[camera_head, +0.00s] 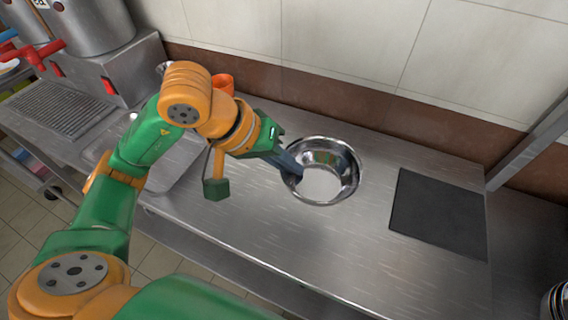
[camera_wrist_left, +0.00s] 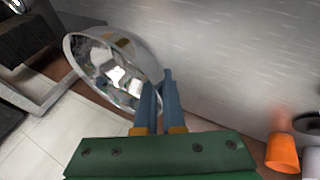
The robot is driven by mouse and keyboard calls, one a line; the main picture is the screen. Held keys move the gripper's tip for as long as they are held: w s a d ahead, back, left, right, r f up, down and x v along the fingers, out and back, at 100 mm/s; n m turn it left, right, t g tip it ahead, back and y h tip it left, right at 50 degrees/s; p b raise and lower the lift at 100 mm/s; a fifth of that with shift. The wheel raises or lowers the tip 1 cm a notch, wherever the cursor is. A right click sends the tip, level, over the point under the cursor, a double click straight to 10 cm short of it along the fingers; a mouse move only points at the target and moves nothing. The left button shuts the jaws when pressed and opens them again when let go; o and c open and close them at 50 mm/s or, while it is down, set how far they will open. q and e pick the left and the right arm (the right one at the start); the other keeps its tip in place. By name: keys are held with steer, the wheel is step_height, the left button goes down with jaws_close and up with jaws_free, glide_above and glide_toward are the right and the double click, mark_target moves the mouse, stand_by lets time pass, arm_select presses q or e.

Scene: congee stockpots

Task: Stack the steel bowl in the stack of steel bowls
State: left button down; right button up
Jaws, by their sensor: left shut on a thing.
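The steel bowl (camera_head: 322,186) is shiny and round, its opening facing up, over the middle of the steel counter. It also shows in the left wrist view (camera_wrist_left: 112,70), left of the fingers. My left gripper (camera_head: 292,167) is shut on the bowl's left rim; its blue fingers (camera_wrist_left: 158,105) pinch the edge. I cannot tell whether the bowl touches the counter. Shiny steel rims (camera_head: 556,301), cut off by the right edge of the head view, look like the stack of steel bowls. My right gripper is not in view.
A dark flat panel (camera_head: 438,216) lies on the counter (camera_head: 250,240) right of the bowl. An orange cup (camera_head: 223,83) stands behind my left arm. Steel stockpots (camera_head: 90,25) with red taps stand at the upper left. A tiled wall runs behind; a metal post (camera_head: 530,145) rises at the right.

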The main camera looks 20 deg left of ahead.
arm_select(q)
glide_above(277, 179)
step_height(277, 179, down, 6)
steer(key=shift+s+f+p, duration=0.15)
steer(key=shift+p, duration=0.2)
step_height(277, 179, down, 4)
steer(key=shift+r+p, duration=0.25)
steer(key=shift+p, duration=0.55)
steer(key=shift+f, duration=0.1)
steer(key=shift+w+a, duration=0.1)
steer(key=shift+w, duration=0.1)
steer(key=shift+f+b, duration=0.2)
steer(key=shift+b, duration=0.15)
steer(key=c, duration=1)
jaws_free()
steer(key=shift+r, duration=0.1)
